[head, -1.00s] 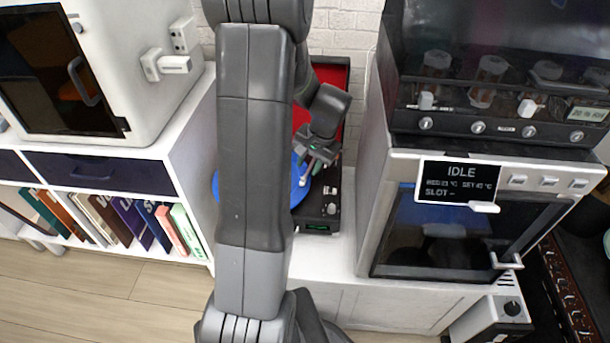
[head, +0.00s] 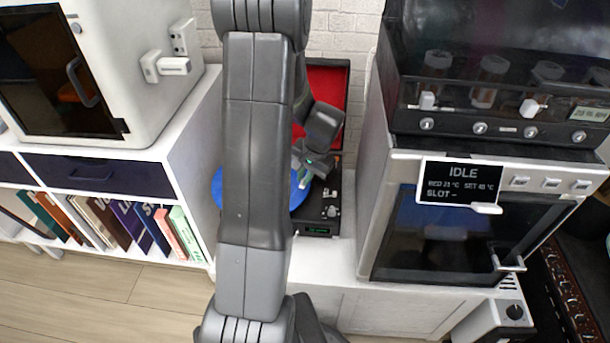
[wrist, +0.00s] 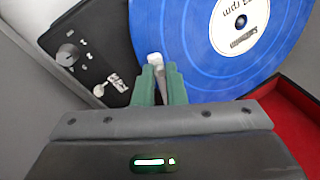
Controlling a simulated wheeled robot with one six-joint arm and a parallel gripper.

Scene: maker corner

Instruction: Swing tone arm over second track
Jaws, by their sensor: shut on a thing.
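A blue record (wrist: 185,50) with a white centre label lies on the black turntable (wrist: 85,30); in the head view the record (head: 299,190) shows on both sides of my arm. My gripper (wrist: 160,80) has green fingers and is shut on the tone arm (wrist: 155,60), whose pale end shows between the fingertips at the record's edge. The rest of the tone arm is hidden by the fingers. In the head view my gripper (head: 310,165) is over the right part of the turntable (head: 318,215).
The turntable's red-lined lid (head: 328,85) stands open behind it. A dial (wrist: 68,55) and a small silver part (wrist: 110,88) sit on the deck. A white cabinet machine (head: 150,100) stands left, and an oven-like unit (head: 440,240) reading IDLE stands close on the right.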

